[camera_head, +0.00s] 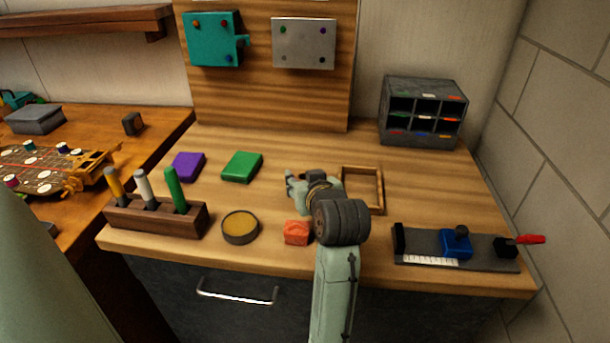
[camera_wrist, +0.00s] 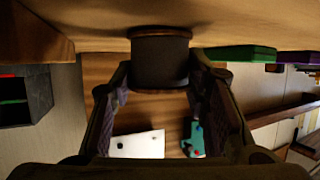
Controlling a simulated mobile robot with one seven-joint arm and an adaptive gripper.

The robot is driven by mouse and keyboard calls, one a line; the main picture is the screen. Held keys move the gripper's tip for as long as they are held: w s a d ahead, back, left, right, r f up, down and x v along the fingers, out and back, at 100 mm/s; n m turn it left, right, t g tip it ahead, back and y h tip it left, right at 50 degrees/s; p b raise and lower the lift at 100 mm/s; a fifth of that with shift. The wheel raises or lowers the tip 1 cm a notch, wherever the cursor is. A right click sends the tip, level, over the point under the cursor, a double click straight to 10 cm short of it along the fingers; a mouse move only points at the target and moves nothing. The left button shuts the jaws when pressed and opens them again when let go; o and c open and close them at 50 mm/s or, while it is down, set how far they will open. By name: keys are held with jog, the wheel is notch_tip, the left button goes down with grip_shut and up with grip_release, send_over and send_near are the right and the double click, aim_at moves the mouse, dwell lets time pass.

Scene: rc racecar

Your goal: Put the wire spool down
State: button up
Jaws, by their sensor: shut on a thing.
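The wire spool (camera_wrist: 160,60) shows in the wrist view as a dark cylinder with brown rims, its axis roughly upright. My gripper (camera_wrist: 160,78) is shut on it, one finger on each side. The spool's rim is at or very near the wooden worktop (camera_wrist: 90,22), which appears at the top of this upside-down view. I cannot tell whether they touch. In the head view my gripper (camera_head: 302,189) is low over the middle of the worktop (camera_head: 250,193), left of the wooden frame (camera_head: 380,191). My wrist largely hides the spool there.
An orange-red block (camera_head: 296,233) and a round tin (camera_head: 239,239) lie near the front. Green (camera_head: 242,166) and purple (camera_head: 188,166) blocks lie behind left. A marker rack (camera_head: 150,216) stands left, a slide fixture (camera_head: 456,246) right, and a cubby organizer (camera_head: 423,110) at the back right.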

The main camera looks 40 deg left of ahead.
jog(key=shift+d, duration=0.1)
jog(key=shift+f, duration=0.15)
jog(key=o, duration=1.2)
